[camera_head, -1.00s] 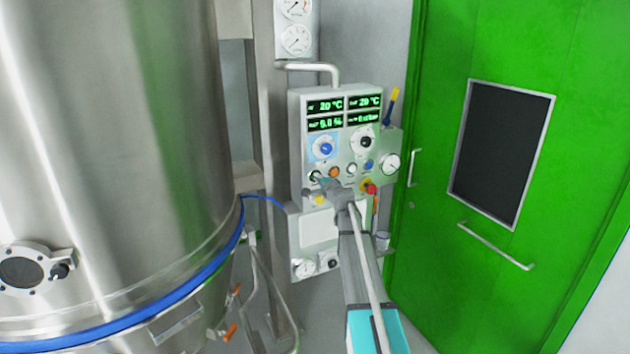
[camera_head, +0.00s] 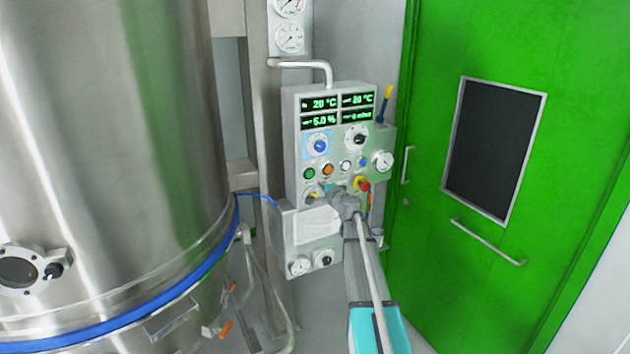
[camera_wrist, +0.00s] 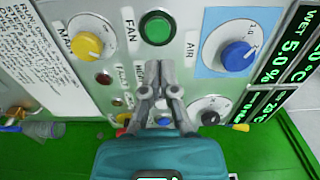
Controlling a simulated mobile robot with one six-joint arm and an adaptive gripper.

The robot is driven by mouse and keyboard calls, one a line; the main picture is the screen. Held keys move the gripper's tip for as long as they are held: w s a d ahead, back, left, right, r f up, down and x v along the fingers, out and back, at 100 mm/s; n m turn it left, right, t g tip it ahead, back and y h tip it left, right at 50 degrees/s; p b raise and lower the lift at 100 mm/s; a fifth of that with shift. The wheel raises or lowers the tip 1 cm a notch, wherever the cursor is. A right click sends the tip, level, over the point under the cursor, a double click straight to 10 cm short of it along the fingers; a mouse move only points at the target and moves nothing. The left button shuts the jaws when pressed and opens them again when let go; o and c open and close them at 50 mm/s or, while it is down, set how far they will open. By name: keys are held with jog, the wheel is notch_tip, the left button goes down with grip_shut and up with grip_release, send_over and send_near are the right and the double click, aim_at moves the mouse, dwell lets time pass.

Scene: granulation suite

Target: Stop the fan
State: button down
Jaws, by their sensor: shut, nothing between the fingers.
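The control panel (camera_head: 292,150) is a pale grey box on a post. The round green button (camera_wrist: 158,28) sits beside a FAN label (camera_wrist: 131,24) in the wrist view; in the head view the green button (camera_head: 309,174) is at the panel's left. An orange button (camera_head: 327,169) is right of it, hidden in the wrist view. My gripper (camera_wrist: 154,64) is shut and empty. Its fingertips appear just below the green button in the wrist view; the gap to the panel is hard to judge. In the head view my gripper (camera_head: 325,190) is below the button row.
Around the fingers are a blue knob (camera_wrist: 238,55) near the AIR label, a yellow knob (camera_wrist: 88,45) and a red mushroom button (camera_head: 362,184). Displays (camera_head: 338,109) are lit at the top. A large steel vessel (camera_head: 110,130) stands left; a green door (camera_head: 560,120) is right.

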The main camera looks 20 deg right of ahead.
jog(key=s, duration=0.6)
jog(key=shift+s, duration=0.35)
jog(key=shift+d, duration=0.1)
jog(key=s+a+f+n+g+y, duration=0.2)
jog(key=s+a+f+n+g, duration=0.15)
jog(key=a, duration=0.45)
jog(key=s+a+f+n+g+y, duration=0.2)
jog(key=a+f+n, duration=0.15)
jog(key=a, duration=0.45)
jog(key=s+a+f+n+g+y, duration=0.2)
jog(key=s+a+f+n+g, duration=0.15)
jog(key=a, duration=0.45)
jog(key=s+a+f+n+g+h, duration=0.2)
jog(key=s+f+n+g+h, duration=0.1)
jog(key=s, duration=0.7)
jog(key=s+a+f+n+g+h, duration=0.3)
jog(key=s+f+n+g, duration=0.1)
jog(key=s, duration=0.7)
jog(key=shift+a+f+g+h, duration=0.25)
jog(key=shift+f+g, duration=0.3)
jog(key=shift+g, duration=0.45)
jog(key=c, duration=1.3)
grip_release()
jog(key=shift+c, duration=0.2)
